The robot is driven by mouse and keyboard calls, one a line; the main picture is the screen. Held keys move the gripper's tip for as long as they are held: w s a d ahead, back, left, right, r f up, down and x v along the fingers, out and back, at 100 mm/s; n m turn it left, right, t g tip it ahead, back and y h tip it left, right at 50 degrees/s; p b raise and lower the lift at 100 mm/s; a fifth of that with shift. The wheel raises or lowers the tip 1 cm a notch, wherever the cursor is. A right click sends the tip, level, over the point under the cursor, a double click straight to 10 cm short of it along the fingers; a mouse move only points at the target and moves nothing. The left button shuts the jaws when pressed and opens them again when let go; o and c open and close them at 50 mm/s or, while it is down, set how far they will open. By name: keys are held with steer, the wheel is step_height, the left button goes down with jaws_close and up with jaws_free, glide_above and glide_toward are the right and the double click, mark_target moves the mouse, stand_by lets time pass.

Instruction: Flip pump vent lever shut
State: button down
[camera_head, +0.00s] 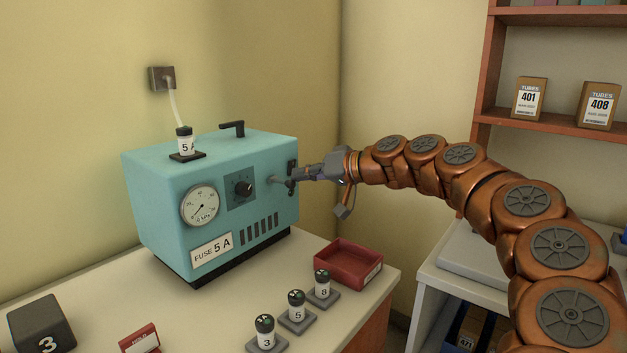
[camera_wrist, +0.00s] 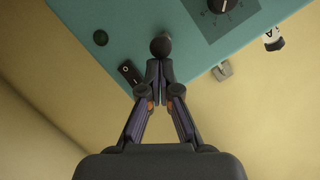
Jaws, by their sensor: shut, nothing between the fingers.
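The teal pump (camera_head: 165,185) stands on the counter with a gauge, a dial and slots on its front. The vent lever is at the pump's right front edge, a thin pale stem (camera_head: 274,180) with a dark knob (camera_head: 291,184). In the wrist view the round dark knob (camera_wrist: 160,47) sits right at my fingertips, and most of the stem is hidden. My gripper (camera_head: 296,174) is shut and empty, reaching in from the right. It also shows shut in the wrist view (camera_wrist: 160,72). I cannot tell whether it touches the knob.
A rocker switch (camera_wrist: 130,73) and a round dark button (camera_wrist: 100,38) are close by on the pump's side. A fuse marked 5A (camera_head: 185,141) stands on top. Several fuses, including one marked 5 (camera_head: 296,305), and a red tray (camera_head: 348,263) are on the counter in front.

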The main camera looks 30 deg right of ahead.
steer(key=shift+s+f+b, duration=0.2)
steer(key=shift+f+b, duration=0.7)
steer(key=shift+b, duration=0.2)
steer(key=shift+d, duration=0.1)
steer(key=s+d, duration=0.7)
steer(key=s, duration=0.2)
steer(key=shift+d+f, duration=0.2)
